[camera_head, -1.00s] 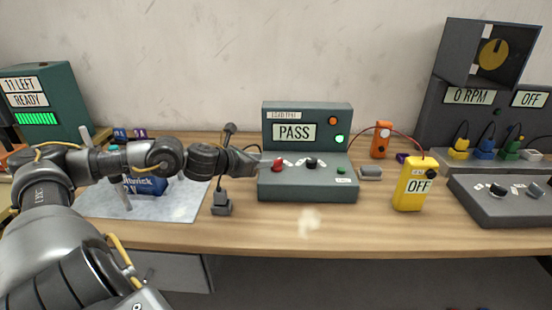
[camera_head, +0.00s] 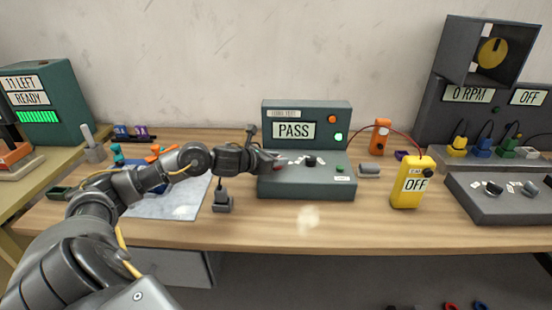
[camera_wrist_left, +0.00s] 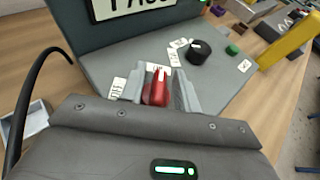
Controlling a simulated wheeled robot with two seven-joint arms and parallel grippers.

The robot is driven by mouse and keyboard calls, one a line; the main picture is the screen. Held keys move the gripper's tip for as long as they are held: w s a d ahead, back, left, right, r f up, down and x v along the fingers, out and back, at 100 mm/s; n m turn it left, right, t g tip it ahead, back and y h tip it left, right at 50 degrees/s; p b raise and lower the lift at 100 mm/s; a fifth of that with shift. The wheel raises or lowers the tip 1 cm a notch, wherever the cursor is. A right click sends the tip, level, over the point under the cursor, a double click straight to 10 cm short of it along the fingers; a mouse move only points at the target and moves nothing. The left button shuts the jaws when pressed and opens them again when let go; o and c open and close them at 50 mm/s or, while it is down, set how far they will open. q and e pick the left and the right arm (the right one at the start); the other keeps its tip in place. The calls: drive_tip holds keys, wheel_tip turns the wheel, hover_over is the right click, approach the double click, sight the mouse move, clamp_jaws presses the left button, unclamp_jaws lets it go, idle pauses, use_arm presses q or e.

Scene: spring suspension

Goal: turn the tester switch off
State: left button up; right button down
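The tester (camera_head: 306,186) is a grey-green box with a PASS display (camera_head: 293,130) and a lit green lamp. Its red switch (camera_wrist_left: 156,88) is at the left of the sloped panel, between white OFF and ON labels in the left wrist view. My left gripper (camera_head: 277,162) reaches in from the left, low over the panel. In the left wrist view its fingers (camera_wrist_left: 159,90) stand on either side of the red switch, with narrow gaps seeming to show, so it looks open. Contact cannot be made out. My right gripper is out of view.
A black knob (camera_head: 311,161) and a green button (camera_head: 341,169) sit right of the switch. A yellow handheld unit (camera_head: 406,190) reading OFF stands further right. A dark pedestal (camera_head: 222,201) stands left of the tester. The desk front is clear.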

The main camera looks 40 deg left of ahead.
use_arm(q)
clamp_jaws()
